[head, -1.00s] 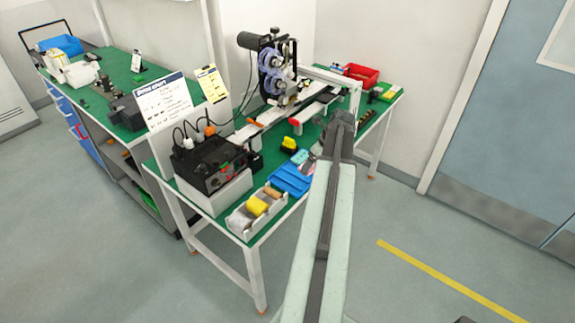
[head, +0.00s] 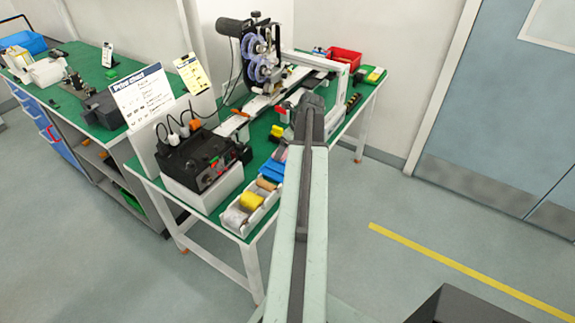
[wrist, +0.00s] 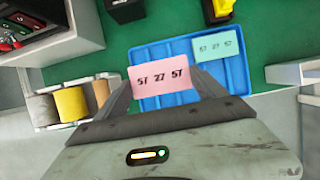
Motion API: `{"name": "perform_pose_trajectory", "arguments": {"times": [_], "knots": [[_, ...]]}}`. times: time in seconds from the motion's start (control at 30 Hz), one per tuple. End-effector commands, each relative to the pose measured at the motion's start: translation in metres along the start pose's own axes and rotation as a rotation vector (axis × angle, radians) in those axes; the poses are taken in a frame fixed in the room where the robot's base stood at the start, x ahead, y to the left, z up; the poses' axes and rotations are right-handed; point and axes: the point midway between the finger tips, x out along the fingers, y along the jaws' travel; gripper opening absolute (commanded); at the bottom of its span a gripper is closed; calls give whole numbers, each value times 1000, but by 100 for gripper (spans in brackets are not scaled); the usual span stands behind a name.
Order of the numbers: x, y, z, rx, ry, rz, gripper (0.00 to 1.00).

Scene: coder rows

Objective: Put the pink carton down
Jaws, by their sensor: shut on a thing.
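The pink carton (wrist: 162,77), printed with dark digits, is held between the two dark fingers of my gripper (wrist: 163,89) in the wrist view. My gripper is shut on it. Behind it is the blue tray (wrist: 152,57) on the green bench top, and the carton overlaps the tray's near part. It looks larger than the teal carton (wrist: 218,47) lying in the tray's right side, so it seems above the tray floor; the gap is unclear.
A white bin of tape rolls (wrist: 70,104) stands left of the tray, with a black control box (head: 200,160) beyond it. Yellow-and-black items (wrist: 218,10) sit behind the tray. A reel machine (head: 262,55) and red bin (head: 345,62) stand farther along the bench.

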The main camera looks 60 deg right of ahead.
Motion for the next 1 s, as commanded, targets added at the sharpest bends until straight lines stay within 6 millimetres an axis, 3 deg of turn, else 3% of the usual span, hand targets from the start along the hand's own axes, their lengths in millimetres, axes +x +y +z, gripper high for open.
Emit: {"name": "perform_pose_trajectory", "arguments": {"times": [0.03,0.1,0.37,0.57,0.97,1.0], "knots": [[21,0,-9,0,0,0,37],[35,0,-14,-1,0,0,37],[44,0,-17,-1,0,1,37],[75,0,-30,-2,0,1,37],[77,1,-30,-3,0,1,37],[76,1,-30,-3,0,1,89]]}}
